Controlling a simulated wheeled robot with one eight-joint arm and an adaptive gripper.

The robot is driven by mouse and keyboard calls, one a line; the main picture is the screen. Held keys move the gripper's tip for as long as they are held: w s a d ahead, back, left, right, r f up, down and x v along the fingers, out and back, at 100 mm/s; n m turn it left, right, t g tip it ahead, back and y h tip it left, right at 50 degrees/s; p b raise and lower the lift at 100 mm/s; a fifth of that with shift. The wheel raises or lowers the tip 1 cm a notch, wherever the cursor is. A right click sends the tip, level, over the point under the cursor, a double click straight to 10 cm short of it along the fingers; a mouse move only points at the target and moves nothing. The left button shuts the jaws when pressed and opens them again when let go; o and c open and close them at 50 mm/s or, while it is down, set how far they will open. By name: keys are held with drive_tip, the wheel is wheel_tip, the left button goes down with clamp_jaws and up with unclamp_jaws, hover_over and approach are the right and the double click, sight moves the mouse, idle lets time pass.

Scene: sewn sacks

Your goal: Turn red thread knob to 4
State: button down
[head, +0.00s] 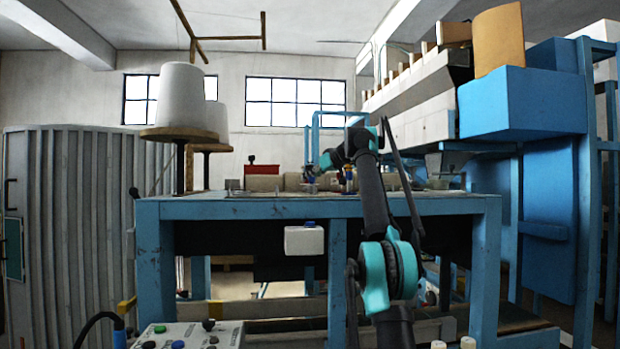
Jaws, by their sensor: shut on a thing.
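The sewing machine (265,183) stands on the blue-framed table (220,208), pale and seen from a distance. My arm reaches up and over the table from the lower right. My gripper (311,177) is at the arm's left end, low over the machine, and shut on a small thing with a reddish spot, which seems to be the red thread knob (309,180). The knob is tiny and partly hidden by my gripper, so its dial number cannot be read. A small blue and yellow part (348,178) stands just to the right.
A white thread cone (183,95) stands on a round holder at the left. A control panel (190,335) with buttons is at the bottom left. A white box (304,240) hangs under the table's front edge. Blue machinery (520,105) fills the right side.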

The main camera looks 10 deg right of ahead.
idle(0.3)
drive_tip(key=c, duration=1.3)
unclamp_jaws()
drive_tip(key=shift+c, duration=0.2)
drive_tip(key=shift+a+h, duration=0.1)
drive_tip(key=shift+h, duration=0.2)
drive_tip(key=shift+s+a+m+t+h, duration=0.15)
drive_tip(key=shift+m+t+h, duration=0.25)
drive_tip(key=shift+m+h, duration=0.25)
drive_tip(key=shift+a+m+t+h, duration=0.1)
drive_tip(key=shift+m+t+h, duration=0.3)
drive_tip(key=shift+m+h, duration=1.25)
drive_tip(key=shift+m, duration=0.1)
drive_tip(key=shift+a+m+t+h, duration=0.15)
drive_tip(key=shift+a+m+h, duration=0.05)
drive_tip(key=shift+m+h, duration=0.75)
drive_tip(key=shift+a+m+t+h, duration=0.2)
drive_tip(key=shift+m+h, duration=0.55)
drive_tip(key=shift+h, duration=0.4)
